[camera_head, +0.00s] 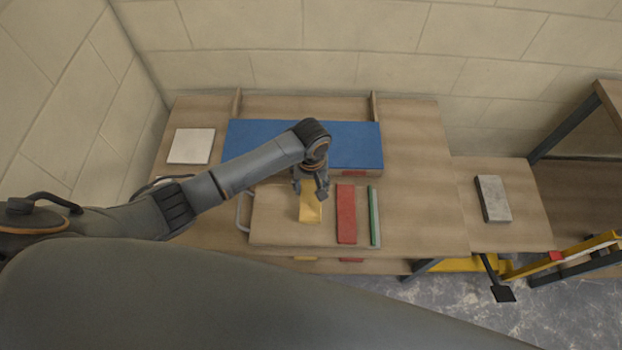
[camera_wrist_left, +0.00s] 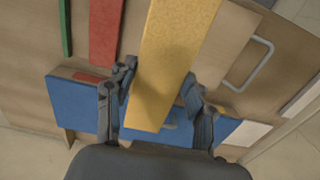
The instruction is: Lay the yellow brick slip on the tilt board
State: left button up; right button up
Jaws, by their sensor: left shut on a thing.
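My left gripper (camera_head: 318,192) is shut on the yellow brick slip (camera_head: 310,208), with a finger on each side. In the left wrist view the yellow slip (camera_wrist_left: 175,50) runs lengthwise between the fingers (camera_wrist_left: 157,88) and looks nearer the camera than the red slip. It is over the wooden board with a handle (camera_head: 275,225); I cannot tell the exact gap beneath it. My right gripper is not in view.
A red slip (camera_head: 346,215) and a thin green strip (camera_head: 374,215) lie right of the yellow slip. A pale square tile (camera_head: 191,146) lies at the left. A grey block (camera_head: 493,198) is on the right side surface. Bare table (camera_head: 420,210) lies right of the board.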

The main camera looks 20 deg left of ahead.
aim_at(311, 193)
pick_arm(q)
jog(key=shift+s+d+f, duration=0.1)
jog(key=shift+s+f, duration=0.2)
jog(key=shift+s, duration=0.1)
jog(key=shift+s+f, duration=0.15)
jog(key=shift+f, duration=0.45)
jog(key=shift+f+b, duration=0.55)
jog(key=shift+b, duration=0.05)
notch_tip(311, 193, down, 6)
jog(key=b, duration=0.7)
jog(key=shift+f+b, duration=0.25)
jog(key=shift+b, duration=0.15)
jog(key=shift+f, duration=0.35)
jog(key=shift+f+b, duration=0.4)
jog(key=shift+f, duration=0.8)
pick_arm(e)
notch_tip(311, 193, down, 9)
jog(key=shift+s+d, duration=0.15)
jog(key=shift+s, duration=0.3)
pick_arm(q)
jog(key=shift+f, duration=0.55)
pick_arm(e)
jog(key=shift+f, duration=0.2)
pick_arm(q)
jog(key=o, duration=1.6)
